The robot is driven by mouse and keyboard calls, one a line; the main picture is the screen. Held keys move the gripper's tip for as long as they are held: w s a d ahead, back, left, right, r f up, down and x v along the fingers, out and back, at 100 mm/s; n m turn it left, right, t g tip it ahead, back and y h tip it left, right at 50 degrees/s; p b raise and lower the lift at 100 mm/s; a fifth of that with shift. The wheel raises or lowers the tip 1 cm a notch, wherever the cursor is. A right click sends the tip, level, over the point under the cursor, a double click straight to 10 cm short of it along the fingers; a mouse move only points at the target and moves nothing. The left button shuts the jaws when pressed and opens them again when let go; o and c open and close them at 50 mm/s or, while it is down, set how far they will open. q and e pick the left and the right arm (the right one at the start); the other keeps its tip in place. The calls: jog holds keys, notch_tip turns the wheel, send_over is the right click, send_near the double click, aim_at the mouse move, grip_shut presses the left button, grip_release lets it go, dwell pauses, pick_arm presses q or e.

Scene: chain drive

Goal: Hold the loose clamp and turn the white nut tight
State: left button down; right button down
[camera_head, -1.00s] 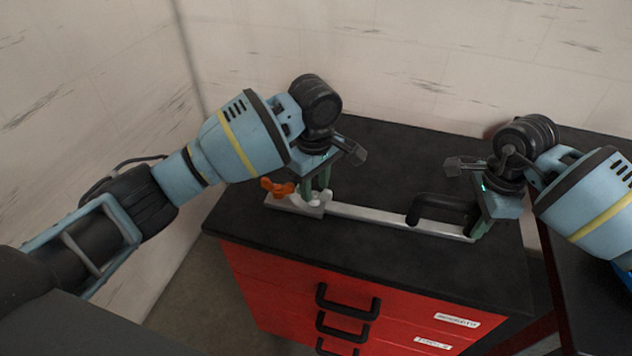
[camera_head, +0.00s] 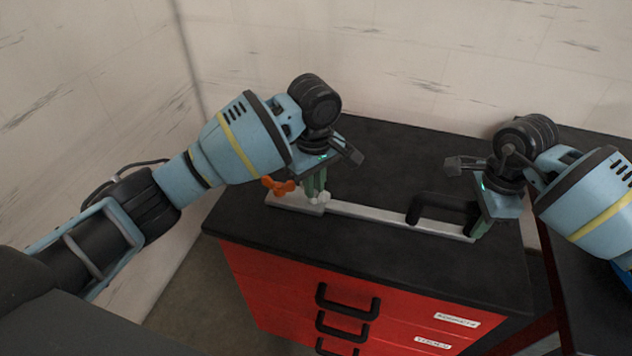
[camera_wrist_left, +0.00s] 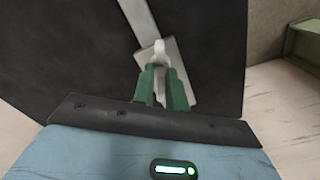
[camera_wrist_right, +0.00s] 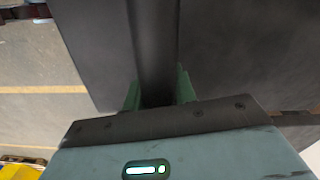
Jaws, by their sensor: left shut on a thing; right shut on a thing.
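The clamp's pale bar (camera_head: 375,216) lies on the black top of a red drawer cabinet. An orange wing nut (camera_head: 277,186) sits at its left end, and the white nut (camera_head: 319,197) is just right of it. My left gripper (camera_head: 316,190) points down and is shut on the white nut, which shows between the green fingers in the left wrist view (camera_wrist_left: 160,55). The clamp's black handle (camera_head: 442,208) stands at the bar's right end. My right gripper (camera_head: 480,226) is shut on it; the right wrist view shows the dark handle (camera_wrist_right: 157,50) between the fingers.
The black cabinet top (camera_head: 385,155) is clear behind the bar and in front of it. Pale walls stand behind and to the left. Red drawers with black handles (camera_head: 345,303) face the front. Another dark surface (camera_head: 585,300) is at the right.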

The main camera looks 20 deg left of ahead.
pick_arm(q)
jog(key=m, duration=0.4)
jog(key=shift+d+r, duration=0.1)
jog(key=shift+d, duration=0.05)
pick_arm(e)
jog(key=shift+a, duration=0.1)
pick_arm(q)
jog(key=m, duration=0.8)
jog(key=shift+m, duration=0.3)
jog(key=m, duration=0.4)
jog(key=shift+m, duration=0.3)
jog(key=m, duration=0.4)
jog(key=shift+m, duration=0.3)
jog(key=m, duration=0.8)
jog(key=shift+m, duration=2.2)
